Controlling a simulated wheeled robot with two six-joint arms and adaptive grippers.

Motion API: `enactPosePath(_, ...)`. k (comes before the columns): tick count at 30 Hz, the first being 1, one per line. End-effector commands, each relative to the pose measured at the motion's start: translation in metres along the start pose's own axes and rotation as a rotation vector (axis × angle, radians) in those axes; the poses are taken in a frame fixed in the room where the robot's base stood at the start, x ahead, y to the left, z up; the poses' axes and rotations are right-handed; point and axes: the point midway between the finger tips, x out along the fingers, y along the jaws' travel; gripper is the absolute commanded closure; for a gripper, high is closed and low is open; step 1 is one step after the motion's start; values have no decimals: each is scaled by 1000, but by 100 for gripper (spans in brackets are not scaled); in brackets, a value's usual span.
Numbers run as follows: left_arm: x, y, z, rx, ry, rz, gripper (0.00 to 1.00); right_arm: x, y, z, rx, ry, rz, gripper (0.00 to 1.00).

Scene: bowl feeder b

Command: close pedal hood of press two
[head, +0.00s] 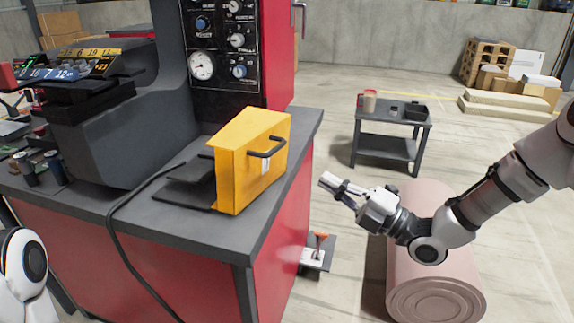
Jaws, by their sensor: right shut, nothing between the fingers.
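The yellow pedal hood (251,160) stands on the dark worktop of the red press cabinet, with a black handle (267,148) on its right-facing side. A dark flat pedal plate (187,188) shows uncovered to the left of the hood, so the hood looks swung open. A black cable runs from it across the worktop. My right gripper (338,188) is to the right of the hood, past the worktop's edge, apart from it, shut and empty. My left gripper is not in view.
The press body (140,135) with its gauge panel (222,50) rises behind the hood. A pink roll (430,285) lies below my right arm. A small grey side table (390,152) and stacked boards (505,110) stand farther back. Floor between is clear.

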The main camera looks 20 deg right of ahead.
Motion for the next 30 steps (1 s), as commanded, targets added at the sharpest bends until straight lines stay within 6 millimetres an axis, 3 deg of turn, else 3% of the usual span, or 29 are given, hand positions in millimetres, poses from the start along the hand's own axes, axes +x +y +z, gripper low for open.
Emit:
enactPosePath(9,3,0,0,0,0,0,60,68,-2,-2,-5,6,-4,100)
enactPosePath(15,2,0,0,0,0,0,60,97,-1,-1,-2,2,-2,100)
enactPosePath(30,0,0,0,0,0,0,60,104,0,-1,-1,0,-4,100)
